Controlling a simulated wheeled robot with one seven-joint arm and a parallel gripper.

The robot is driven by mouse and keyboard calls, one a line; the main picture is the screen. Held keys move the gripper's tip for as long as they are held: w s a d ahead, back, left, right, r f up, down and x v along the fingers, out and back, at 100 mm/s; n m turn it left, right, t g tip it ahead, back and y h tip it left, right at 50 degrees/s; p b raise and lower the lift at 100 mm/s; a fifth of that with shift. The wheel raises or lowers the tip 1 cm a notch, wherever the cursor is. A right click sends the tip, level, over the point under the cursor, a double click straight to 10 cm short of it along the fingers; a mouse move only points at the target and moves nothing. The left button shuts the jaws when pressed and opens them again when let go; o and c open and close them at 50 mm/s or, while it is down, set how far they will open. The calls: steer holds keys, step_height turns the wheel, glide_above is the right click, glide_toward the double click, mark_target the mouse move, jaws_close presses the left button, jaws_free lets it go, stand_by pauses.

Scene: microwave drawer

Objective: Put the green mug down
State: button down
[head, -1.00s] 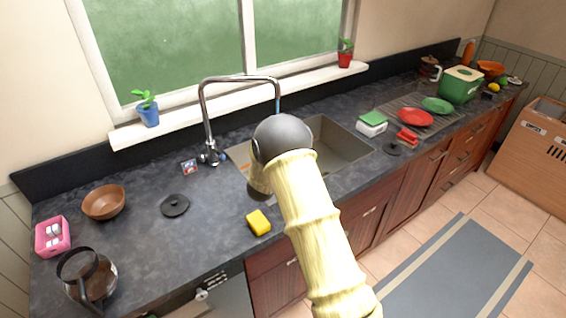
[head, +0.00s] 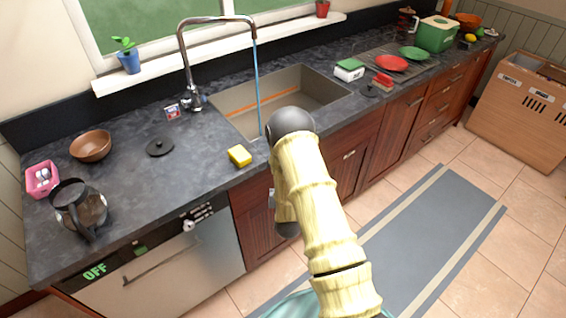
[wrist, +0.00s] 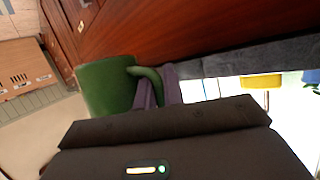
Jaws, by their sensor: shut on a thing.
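The green mug (wrist: 108,88) shows at the left of the wrist view, with its handle toward my gripper (wrist: 160,88). The two purple-grey fingers are shut at the mug's handle. The mug is held in the air in front of the red-brown cabinet fronts, off the counter. The wrist picture is upside down. In the head view my arm hides the mug and the fingers.
The dark counter (head: 200,150) has a clear stretch left of the sink (head: 300,88), where water runs from the faucet (head: 187,60). A yellow sponge (head: 240,156), black lid (head: 160,147), brown bowl (head: 91,145) and glass pot (head: 80,208) stand there.

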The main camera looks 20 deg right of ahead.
steer(key=s+a+f+n+y+b, duration=0.2)
steer(key=s+a+f+y, duration=0.1)
steer(key=s+f, duration=0.5)
steer(key=shift+s+n+b, duration=0.3)
steer(key=shift+s+b, duration=0.1)
steer(key=shift+s, duration=0.85)
steer(key=shift+w, duration=0.1)
